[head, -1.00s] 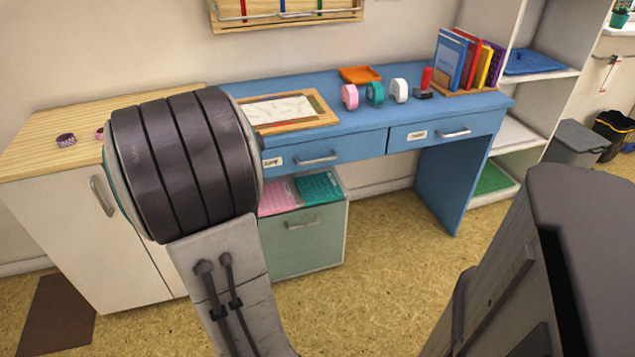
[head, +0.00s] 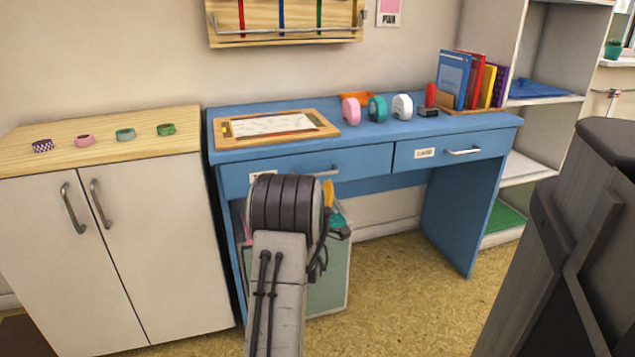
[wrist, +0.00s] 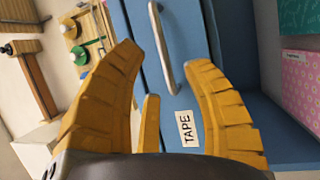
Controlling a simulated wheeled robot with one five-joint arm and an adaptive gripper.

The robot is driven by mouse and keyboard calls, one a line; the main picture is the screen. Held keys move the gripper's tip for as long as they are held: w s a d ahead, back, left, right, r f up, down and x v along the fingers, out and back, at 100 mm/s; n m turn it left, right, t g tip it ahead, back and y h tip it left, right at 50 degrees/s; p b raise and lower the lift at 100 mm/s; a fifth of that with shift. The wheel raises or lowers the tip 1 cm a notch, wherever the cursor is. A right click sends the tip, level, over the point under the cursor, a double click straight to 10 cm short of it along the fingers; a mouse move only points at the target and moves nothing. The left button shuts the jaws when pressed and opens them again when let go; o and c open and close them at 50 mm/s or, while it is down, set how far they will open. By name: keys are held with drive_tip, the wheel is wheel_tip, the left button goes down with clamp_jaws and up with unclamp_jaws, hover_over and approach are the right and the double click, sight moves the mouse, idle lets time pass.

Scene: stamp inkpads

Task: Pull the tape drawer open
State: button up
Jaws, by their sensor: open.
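The tape drawer (head: 365,163) is the left drawer of the blue desk, and its front looks flush with the desk. Its TAPE label (wrist: 187,128) reads clearly in the wrist view; my arm partly covers it in the head view. My gripper (wrist: 164,60) is open and empty, in front of the drawer. I cannot tell whether the fingertips reach past the bar. In the head view my gripper (head: 328,192) is mostly hidden behind my arm, just below the handle (head: 326,172).
A second drawer (head: 450,150) with its own handle is on the right. A white cabinet (head: 140,250) stands left, with tape rolls on top. The desktop holds a framed board (head: 275,138), tape dispensers and books.

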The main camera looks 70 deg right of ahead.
drive_tip(key=shift+b+x, duration=1.15)
drive_tip(key=shift+x, duration=2.3)
clamp_jaws()
